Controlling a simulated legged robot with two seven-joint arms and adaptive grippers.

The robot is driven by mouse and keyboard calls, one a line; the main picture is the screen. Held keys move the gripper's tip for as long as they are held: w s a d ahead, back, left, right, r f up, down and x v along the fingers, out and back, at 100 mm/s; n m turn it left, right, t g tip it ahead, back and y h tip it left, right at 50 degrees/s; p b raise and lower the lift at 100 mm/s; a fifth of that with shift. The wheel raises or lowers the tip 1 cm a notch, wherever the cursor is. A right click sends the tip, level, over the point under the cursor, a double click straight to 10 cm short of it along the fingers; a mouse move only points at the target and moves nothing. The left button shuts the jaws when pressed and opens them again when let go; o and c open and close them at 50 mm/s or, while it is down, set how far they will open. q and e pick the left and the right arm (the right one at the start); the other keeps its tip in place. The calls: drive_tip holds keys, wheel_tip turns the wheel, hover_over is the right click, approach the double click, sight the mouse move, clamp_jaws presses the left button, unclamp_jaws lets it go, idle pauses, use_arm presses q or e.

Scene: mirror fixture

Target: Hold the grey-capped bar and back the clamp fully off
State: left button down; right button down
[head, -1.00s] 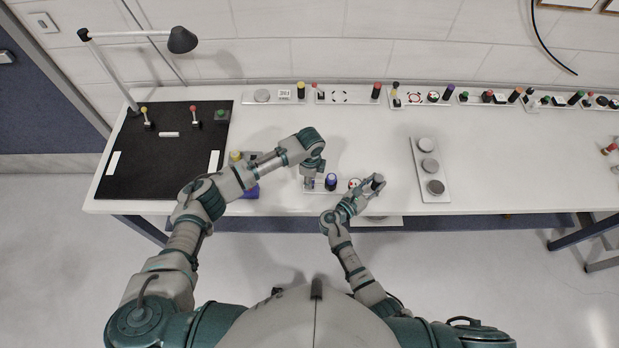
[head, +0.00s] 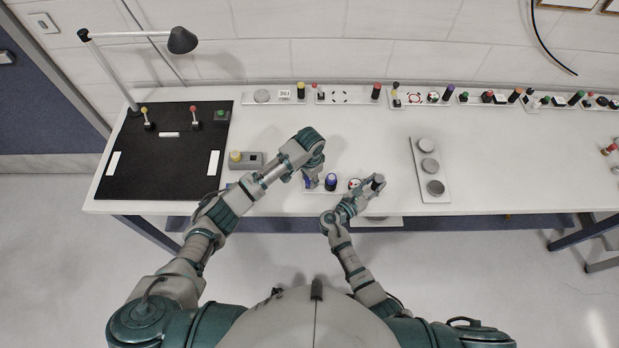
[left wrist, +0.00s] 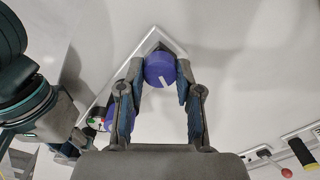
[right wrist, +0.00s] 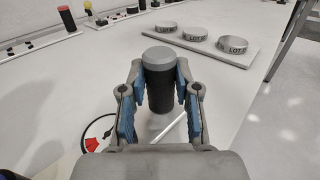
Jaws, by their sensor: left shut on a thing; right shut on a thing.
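My left gripper (head: 312,182) points down at the table's front edge. In the left wrist view its fingers are shut around a purple knob (left wrist: 160,70) with a white mark, above the corner of a pale plate. My right gripper (head: 374,185) is shut on a dark upright bar with a grey cap (right wrist: 159,80), seen clearly in the right wrist view between the blue finger pads. Whether the bar's lower end touches anything is unclear.
Between the grippers stand a purple-topped black cylinder (head: 331,182) and a red-and-white dial (head: 354,184). A plate with several grey discs (head: 428,165) lies to the right. A grey box with a yellow button (head: 246,160) and a black mat (head: 165,165) lie left.

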use_arm(q)
drive_tip(key=n, duration=0.5)
drive_tip(key=shift+w+n, duration=0.1)
drive_tip(key=shift+n, duration=0.2)
drive_tip(key=n, duration=0.4)
drive_tip(key=shift+a, duration=0.1)
drive_tip(key=n, duration=0.5)
drive_tip(key=shift+a+n, duration=0.15)
drive_tip(key=shift+n, duration=2.15)
drive_tip(key=shift+a, duration=0.1)
drive_tip(key=c, duration=0.8)
unclamp_jaws()
drive_tip(key=shift+o, duration=0.2)
